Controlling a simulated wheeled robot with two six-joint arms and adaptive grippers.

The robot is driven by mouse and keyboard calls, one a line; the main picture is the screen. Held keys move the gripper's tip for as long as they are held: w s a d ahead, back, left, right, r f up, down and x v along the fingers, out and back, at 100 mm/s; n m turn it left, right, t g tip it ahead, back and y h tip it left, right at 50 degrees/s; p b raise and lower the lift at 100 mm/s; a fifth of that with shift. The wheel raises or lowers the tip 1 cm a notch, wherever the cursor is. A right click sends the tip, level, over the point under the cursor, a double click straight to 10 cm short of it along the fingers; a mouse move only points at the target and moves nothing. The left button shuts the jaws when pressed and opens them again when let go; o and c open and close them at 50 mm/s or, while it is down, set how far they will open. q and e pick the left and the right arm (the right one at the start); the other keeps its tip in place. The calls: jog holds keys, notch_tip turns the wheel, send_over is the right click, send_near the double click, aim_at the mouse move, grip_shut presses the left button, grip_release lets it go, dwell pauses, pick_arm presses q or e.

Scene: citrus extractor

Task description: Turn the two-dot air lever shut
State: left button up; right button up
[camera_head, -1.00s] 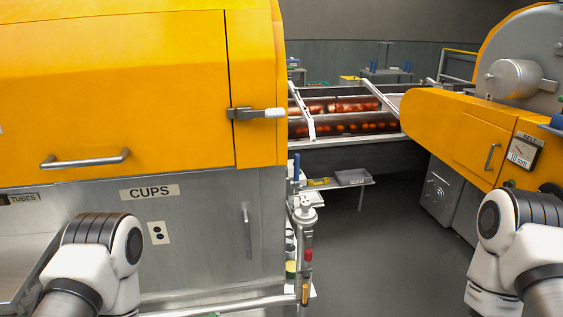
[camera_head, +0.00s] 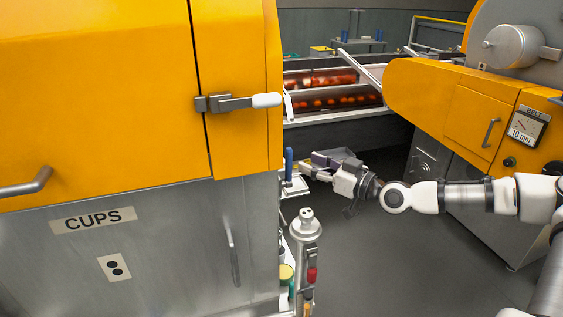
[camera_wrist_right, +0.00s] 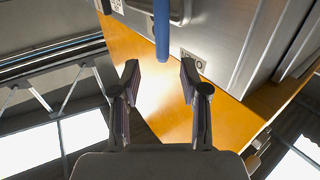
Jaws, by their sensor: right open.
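A blue upright lever handle (camera_head: 289,165) stands at the right edge of the steel cabinet, below the yellow housing. My right gripper (camera_head: 307,171) reaches in from the right, pointing left, close to this handle. In the right wrist view a blue handle (camera_wrist_right: 162,32) lies ahead of the open, empty fingers of my right gripper (camera_wrist_right: 158,75), roughly centred and not between them. A plate with two black dots (camera_head: 114,268) is on the cabinet front under the CUPS label. Whether the blue handle is the two-dot lever cannot be told; its base is hidden. My left gripper is out of view.
A grey cylinder fitting with a red part (camera_head: 306,250) stands below my right gripper. A white-tipped latch (camera_head: 240,102) sticks out of the yellow housing (camera_head: 100,90). Another yellow machine (camera_head: 450,105) is at the right. Dark floor (camera_head: 390,265) lies open between the machines.

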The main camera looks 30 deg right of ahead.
aim_at(289, 179)
jog(key=b+x, duration=0.1)
jog(key=x, duration=0.2)
jog(key=b+x, duration=0.1)
jog(key=x, duration=0.2)
jog(key=shift+a+f, duration=0.25)
jog(key=shift+a, duration=0.05)
jog(key=shift+w+a, duration=0.15)
jog(key=shift+w, duration=0.55)
jog(key=shift+s, duration=0.1)
jog(key=shift+c, duration=0.6)
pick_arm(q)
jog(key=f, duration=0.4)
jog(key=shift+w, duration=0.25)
pick_arm(e)
grip_shut()
